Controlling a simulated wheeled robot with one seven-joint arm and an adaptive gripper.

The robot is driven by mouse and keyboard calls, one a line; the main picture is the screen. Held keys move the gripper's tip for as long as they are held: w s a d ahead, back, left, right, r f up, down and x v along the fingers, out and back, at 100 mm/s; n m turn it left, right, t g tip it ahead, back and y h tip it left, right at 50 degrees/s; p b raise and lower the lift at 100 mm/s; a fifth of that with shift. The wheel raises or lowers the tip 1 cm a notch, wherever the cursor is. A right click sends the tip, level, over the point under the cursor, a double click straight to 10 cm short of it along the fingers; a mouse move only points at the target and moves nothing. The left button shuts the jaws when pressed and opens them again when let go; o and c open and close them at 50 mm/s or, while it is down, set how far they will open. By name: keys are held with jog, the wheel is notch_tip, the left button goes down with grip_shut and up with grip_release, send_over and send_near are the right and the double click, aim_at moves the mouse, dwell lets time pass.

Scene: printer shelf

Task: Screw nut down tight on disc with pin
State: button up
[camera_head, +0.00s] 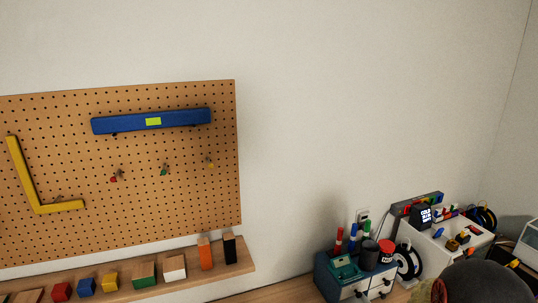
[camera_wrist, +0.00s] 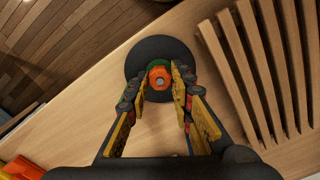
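In the wrist view an orange hex nut (camera_wrist: 160,80) with a grey centre, where the pin seems to be, sits over a black round disc (camera_wrist: 137,57). A green part (camera_wrist: 157,63) shows just behind the nut. The disc lies on a light wooden surface. My gripper (camera_wrist: 160,77) reaches in with its yellow-padded fingers on the left and right of the nut. The fingertips are very close to its sides. I cannot tell whether they touch it. The nut's underside and the pin's length are hidden. The head view does not clearly show the nut or disc.
A slatted wooden rack (camera_wrist: 262,65) stands close to the right of the disc in the wrist view. Orange and yellow items (camera_wrist: 22,168) are at lower left. The head view shows a pegboard (camera_head: 150,160), a block shelf (camera_head: 205,287) and a blue drawer box (camera_head: 327,280).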

jog(key=o, duration=0.3)
jog(key=shift+r, duration=0.15)
jog(key=shift+r+p, duration=2.5)
jog(key=shift+r, duration=0.9)
jog(key=shift+s, duration=0.1)
